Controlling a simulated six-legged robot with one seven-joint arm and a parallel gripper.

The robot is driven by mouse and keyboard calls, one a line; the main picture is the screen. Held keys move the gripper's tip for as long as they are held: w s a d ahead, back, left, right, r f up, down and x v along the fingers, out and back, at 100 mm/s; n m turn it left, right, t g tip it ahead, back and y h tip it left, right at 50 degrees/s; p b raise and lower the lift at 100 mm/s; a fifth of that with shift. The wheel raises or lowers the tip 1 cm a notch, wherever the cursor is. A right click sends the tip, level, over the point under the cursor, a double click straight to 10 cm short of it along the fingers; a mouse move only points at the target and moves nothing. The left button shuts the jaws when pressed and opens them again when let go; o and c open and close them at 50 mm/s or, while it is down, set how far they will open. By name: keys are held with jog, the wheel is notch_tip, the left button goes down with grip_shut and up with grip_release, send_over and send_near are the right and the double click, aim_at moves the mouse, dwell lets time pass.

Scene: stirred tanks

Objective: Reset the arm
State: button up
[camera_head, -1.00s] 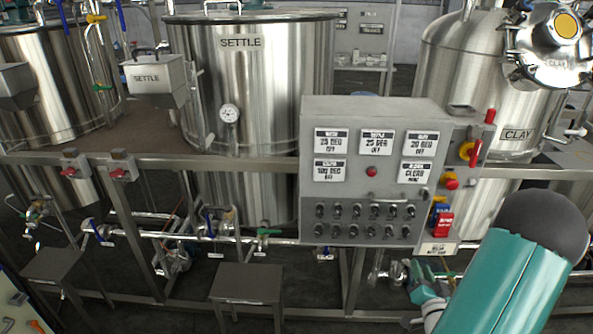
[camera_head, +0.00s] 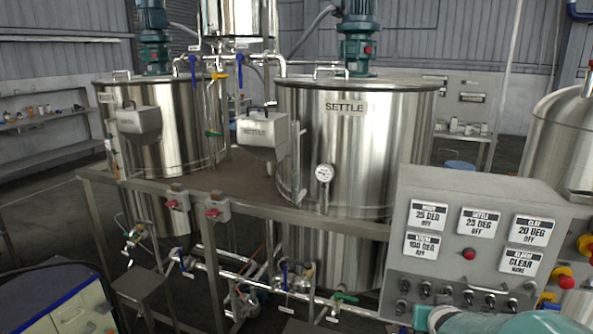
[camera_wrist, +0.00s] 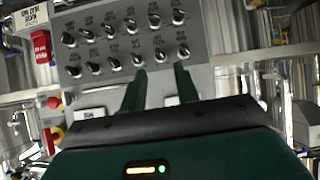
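My gripper (camera_wrist: 161,84) shows in the wrist view as two dark green fingers standing apart, with nothing between them. It points toward a grey control panel (camera_wrist: 92,18) with rows of black knobs, which appears upside down there. The gap to the panel is hard to judge. In the head view, a teal part of my arm shows at the bottom right edge, in front of the lower part of the control panel (camera_head: 394,240). My gripper itself is out of that view.
The SETTLE tank (camera_head: 370,150) stands left of the panel, with another steel tank (camera_head: 165,150) farther left. A rounded steel tank (camera_head: 565,135) is at the right edge. Pipes and valves run below the metal frame rail (camera_head: 300,217). A shelf (camera_head: 45,118) is at the far left.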

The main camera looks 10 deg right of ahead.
jog(key=s+a+r+n+g+y, duration=0.1)
jog(key=s+a+r, duration=0.1)
jog(key=s+a, duration=0.3)
jog(key=s+a+r+n+g+y, duration=0.1)
jog(key=s+a, duration=0.4)
jog(key=a, duration=0.6)
jog(key=s+a+r+n+g+y, duration=0.2)
jog(key=s+a+r+n+y, duration=0.1)
jog(key=a, duration=0.5)
jog(key=shift+s+r, duration=0.8)
jog(key=shift+s, duration=0.1)
jog(key=shift+d, duration=0.25)
